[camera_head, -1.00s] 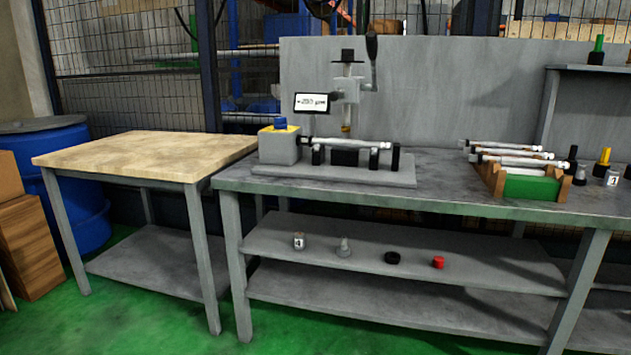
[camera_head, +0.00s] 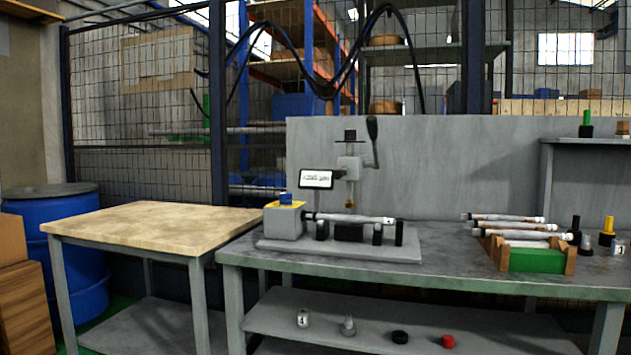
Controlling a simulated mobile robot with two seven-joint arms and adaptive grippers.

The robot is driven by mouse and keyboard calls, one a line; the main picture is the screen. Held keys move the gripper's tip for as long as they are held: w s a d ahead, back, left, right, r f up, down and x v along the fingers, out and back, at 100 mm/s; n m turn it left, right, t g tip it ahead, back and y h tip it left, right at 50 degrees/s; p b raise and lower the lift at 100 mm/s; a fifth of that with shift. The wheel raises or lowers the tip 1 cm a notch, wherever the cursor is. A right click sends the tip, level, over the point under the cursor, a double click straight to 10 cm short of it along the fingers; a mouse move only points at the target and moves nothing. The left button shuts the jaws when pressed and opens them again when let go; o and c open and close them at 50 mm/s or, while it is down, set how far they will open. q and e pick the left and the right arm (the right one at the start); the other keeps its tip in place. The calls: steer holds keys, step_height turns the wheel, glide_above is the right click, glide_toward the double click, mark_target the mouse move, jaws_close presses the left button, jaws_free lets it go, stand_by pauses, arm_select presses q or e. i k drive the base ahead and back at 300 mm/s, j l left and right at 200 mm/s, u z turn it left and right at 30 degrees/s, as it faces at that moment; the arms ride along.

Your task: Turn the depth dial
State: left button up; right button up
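The cylindrical grinder (camera_head: 340,249) stands on the grey workbench in the middle of the head view. A light rod (camera_head: 357,218) lies horizontally across its dark supports. A small display (camera_head: 316,179) with unreadable text is mounted beside the upright column. A dark lever (camera_head: 372,140) with a knob rises at the column's right. A small black part (camera_head: 350,135) tops the column; I cannot tell whether it is the depth dial. A blue knob (camera_head: 285,198) sits on the yellow-topped block at the left. Neither of my grippers shows.
A wooden-topped table (camera_head: 150,229) stands left of the grey workbench (camera_head: 450,268). A green-and-wood rack (camera_head: 537,259) with several rods is on the bench's right. Small parts, including a red one (camera_head: 448,341), lie on the lower shelf. A blue barrel (camera_head: 62,225) is far left.

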mark_target(350, 135)
steer(key=i+l, duration=0.15)
steer(key=l, duration=0.15)
steer(key=i+l+z, duration=0.15)
steer(key=z, duration=0.25)
steer(key=i+l+z, duration=0.15)
steer(key=z, duration=0.25)
steer(key=l, duration=0.1)
